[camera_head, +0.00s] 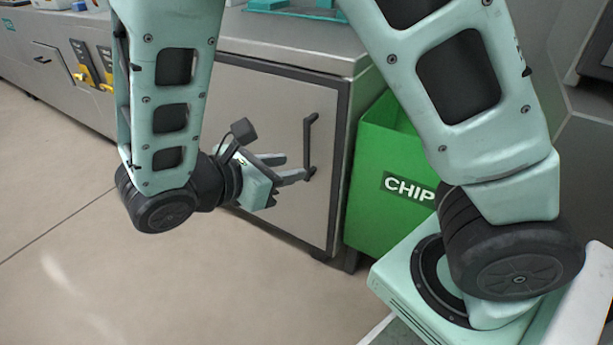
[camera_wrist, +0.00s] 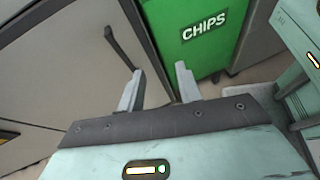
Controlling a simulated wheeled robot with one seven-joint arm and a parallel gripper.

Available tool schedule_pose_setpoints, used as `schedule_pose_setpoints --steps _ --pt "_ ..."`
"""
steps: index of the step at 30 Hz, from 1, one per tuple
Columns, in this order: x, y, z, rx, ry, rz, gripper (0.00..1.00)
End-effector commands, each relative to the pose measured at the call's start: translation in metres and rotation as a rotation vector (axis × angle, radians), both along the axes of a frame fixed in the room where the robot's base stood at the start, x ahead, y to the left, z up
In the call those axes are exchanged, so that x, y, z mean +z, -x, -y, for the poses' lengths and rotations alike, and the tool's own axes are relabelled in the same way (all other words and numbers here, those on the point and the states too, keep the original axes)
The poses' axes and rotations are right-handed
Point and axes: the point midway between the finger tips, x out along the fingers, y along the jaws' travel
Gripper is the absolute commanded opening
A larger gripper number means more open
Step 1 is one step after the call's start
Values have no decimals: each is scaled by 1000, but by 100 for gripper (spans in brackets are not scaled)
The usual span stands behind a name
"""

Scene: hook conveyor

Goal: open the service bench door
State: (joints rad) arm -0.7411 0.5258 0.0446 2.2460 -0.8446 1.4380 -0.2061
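The service bench door (camera_head: 268,120) is a grey panel in a dark frame and looks shut. Its black vertical handle (camera_head: 309,145) is near the door's right edge. My gripper (camera_head: 296,167) is in front of the door, its fingers pointing toward the handle's lower end. In the wrist view the two fingers (camera_wrist: 158,72) are apart with nothing held between them. The handle (camera_wrist: 121,48) there runs down toward the left fingertip, outside the gap. I cannot tell whether that finger touches it. The door (camera_wrist: 60,75) fills the left of that view.
A green CHIPS bin (camera_head: 385,185) stands just right of the door; it also shows beyond the fingers in the wrist view (camera_wrist: 185,55). The bench top (camera_head: 290,38) holds a teal item (camera_head: 285,6). The floor (camera_head: 90,240) left of my gripper is clear.

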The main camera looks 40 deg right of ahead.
Motion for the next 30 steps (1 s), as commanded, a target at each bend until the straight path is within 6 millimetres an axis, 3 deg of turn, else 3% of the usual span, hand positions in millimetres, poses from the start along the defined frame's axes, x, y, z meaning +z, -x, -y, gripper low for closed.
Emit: schedule_pose_setpoints --steps 1,6,9,14,19,30 --pt "-34 -9 -1 37 62 -3 35" --pt "-68 -37 -8 152 247 4 35" --pt "-79 -49 -13 196 323 12 35" --pt "-86 -58 -17 232 387 18 35" --pt "-85 -63 -6 236 398 21 35" --pt "-88 -87 63 232 396 20 35"
